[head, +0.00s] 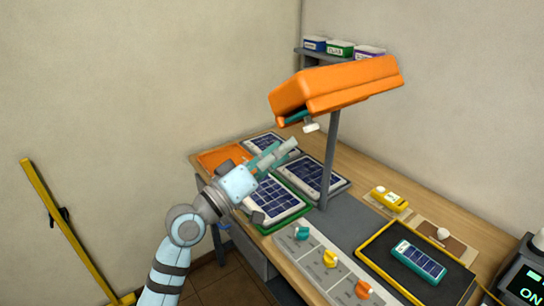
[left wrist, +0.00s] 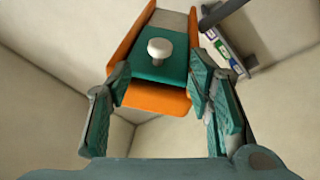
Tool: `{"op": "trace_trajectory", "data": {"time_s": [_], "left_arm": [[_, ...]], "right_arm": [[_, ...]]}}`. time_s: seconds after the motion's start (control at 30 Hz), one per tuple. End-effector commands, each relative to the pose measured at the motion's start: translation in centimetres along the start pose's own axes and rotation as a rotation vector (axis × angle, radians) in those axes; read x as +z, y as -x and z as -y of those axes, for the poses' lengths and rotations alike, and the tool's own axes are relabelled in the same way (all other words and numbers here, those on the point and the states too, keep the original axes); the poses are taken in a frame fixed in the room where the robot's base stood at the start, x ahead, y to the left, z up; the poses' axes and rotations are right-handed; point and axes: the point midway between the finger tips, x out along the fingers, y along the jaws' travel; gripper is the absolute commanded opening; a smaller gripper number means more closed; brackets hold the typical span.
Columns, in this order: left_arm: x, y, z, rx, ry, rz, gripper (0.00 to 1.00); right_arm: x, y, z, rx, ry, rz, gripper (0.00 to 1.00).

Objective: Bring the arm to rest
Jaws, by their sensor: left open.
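My left arm comes in from the left in the head view. Its gripper (head: 282,152) is open and empty, above the bench's far left part, over the solar-panel-like units. In the left wrist view the gripper (left wrist: 161,88) has its teal-padded fingers spread wide with nothing between them. Beyond them is the orange hood (left wrist: 178,100) with a teal underside and a white knob (left wrist: 159,48). In the head view the orange hood (head: 340,82) stands on a grey post, above and right of the gripper, apart from it. My right gripper is not in view.
A yellow stand (head: 65,225) is at the left. The space left of the bench is free.

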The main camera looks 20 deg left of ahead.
Motion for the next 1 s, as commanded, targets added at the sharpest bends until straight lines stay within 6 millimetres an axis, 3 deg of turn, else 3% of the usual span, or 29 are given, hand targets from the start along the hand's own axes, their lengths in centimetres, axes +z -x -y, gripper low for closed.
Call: {"op": "trace_trajectory", "data": {"time_s": [0.1,0.2,0.67,0.77,0.87,0.9,1.0], "left_arm": [[0.0,2.2,0.1,-0.002,-0.002,0.002,0.47],[0.0,3.1,0.0,0.000,0.000,0.001,0.47],[-0.5,3.2,0.1,-0.003,-0.057,-0.020,0.47],[-0.9,3.1,4.6,-0.113,-0.158,-0.048,0.47],[0.1,4.1,13.2,-0.317,-0.266,-0.036,0.47],[1.4,5.3,17.3,-0.413,-0.305,-0.009,0.47],[6.3,10.1,26.5,-0.637,-0.392,0.107,0.47]], "right_arm": [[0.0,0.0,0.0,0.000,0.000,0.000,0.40],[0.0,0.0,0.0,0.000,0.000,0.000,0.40],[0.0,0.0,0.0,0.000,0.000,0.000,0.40],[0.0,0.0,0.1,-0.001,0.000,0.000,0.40],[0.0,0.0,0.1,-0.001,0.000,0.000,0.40],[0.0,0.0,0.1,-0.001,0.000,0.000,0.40],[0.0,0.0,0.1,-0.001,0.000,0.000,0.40]]}}
